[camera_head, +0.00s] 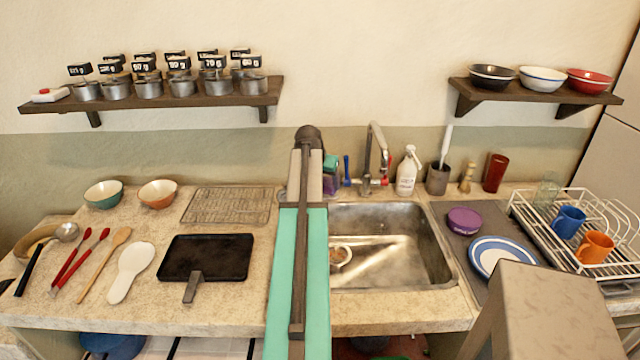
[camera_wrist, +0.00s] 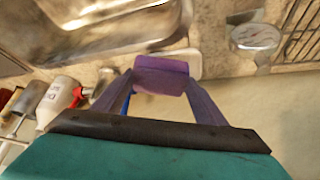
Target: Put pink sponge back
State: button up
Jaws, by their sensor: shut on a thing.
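My gripper (camera_wrist: 160,82) is shut on a purple-pink block, the sponge (camera_wrist: 161,74), held between its two purple fingers. In the wrist view the sponge is over the counter strip along the sink's edge. A small pale dish (camera_wrist: 187,57) shows just beyond the sponge; I cannot tell whether they touch. In the head view my gripper (camera_head: 331,172) is mostly hidden behind my arm, at the back left of the sink, and I cannot make out the sponge there.
The steel sink (camera_head: 395,250) has a tap (camera_head: 378,150) at its back. A white soap bottle (camera_head: 407,172) and a grey cup (camera_head: 438,179) stand right of the tap. A blue-handled item (camera_head: 346,170) is close to my gripper. A wire rack (camera_head: 226,205) lies left.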

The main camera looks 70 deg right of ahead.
jog(key=shift+w+d+f+p, duration=0.15)
jog(key=shift+w+d, duration=0.25)
jog(key=shift+d, duration=0.3)
jog(key=shift+w+d+p, duration=0.2)
jog(key=shift+w+d, duration=0.15)
jog(key=shift+d, duration=0.3)
jog(key=shift+w+d+f+p, duration=0.15)
jog(key=shift+w+d, duration=0.25)
jog(key=shift+d, duration=0.3)
jog(key=shift+f+p, duration=0.75)
jog(key=shift+f, duration=0.95)
jog(key=shift+f, duration=0.15)
jog(key=o, duration=1)
jog(key=shift+c, duration=0.2)
jog(key=shift+r, duration=0.2)
